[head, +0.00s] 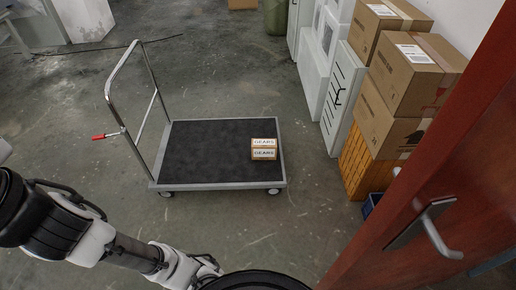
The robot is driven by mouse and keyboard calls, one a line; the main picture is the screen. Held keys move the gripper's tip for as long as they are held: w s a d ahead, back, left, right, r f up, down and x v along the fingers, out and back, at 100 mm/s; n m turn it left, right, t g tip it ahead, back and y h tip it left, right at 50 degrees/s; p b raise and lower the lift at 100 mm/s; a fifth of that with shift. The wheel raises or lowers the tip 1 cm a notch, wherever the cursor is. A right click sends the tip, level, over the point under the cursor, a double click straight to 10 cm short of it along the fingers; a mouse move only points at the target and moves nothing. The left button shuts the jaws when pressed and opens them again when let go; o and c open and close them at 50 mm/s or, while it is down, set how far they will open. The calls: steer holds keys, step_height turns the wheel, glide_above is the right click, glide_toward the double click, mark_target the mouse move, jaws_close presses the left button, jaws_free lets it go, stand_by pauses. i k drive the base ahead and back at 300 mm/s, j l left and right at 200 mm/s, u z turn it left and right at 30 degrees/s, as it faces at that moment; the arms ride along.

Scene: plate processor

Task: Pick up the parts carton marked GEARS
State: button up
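A small tan parts carton (264,149) with white labels reading GEARS on its top and front faces sits upright near the right edge of a flat trolley (210,184). Nothing covers the carton. My arm crosses the lower left of the head view, well apart from the carton and in front of the trolley. The arm's lower end, where my gripper (211,263) seems to be, is small and partly cut off by my own dark body part at the bottom edge. No fingers can be made out clearly.
The trolley's dark deck is otherwise bare, with a tall metal handle (123,72) on its left. Stacked cardboard boxes (411,75) on an orange crate (360,165) stand right. A red-brown door (430,190) with a lever handle closes in the lower right. Grey floor surrounds the trolley.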

mark_target(262, 149)
steer(key=i+j, duration=0.15)
steer(key=j, duration=0.2)
steer(key=i+j+z, duration=0.1)
steer(key=j, duration=0.2)
steer(key=i+j+z, duration=0.1)
steer(key=j, duration=0.25)
steer(key=i+j+z, duration=0.25)
steer(key=i+j, duration=0.5)
steer(key=j, duration=0.15)
steer(key=i+l+z, duration=0.15)
steer(key=i, duration=0.45)
steer(key=i+l+z, duration=0.1)
steer(key=i, duration=0.5)
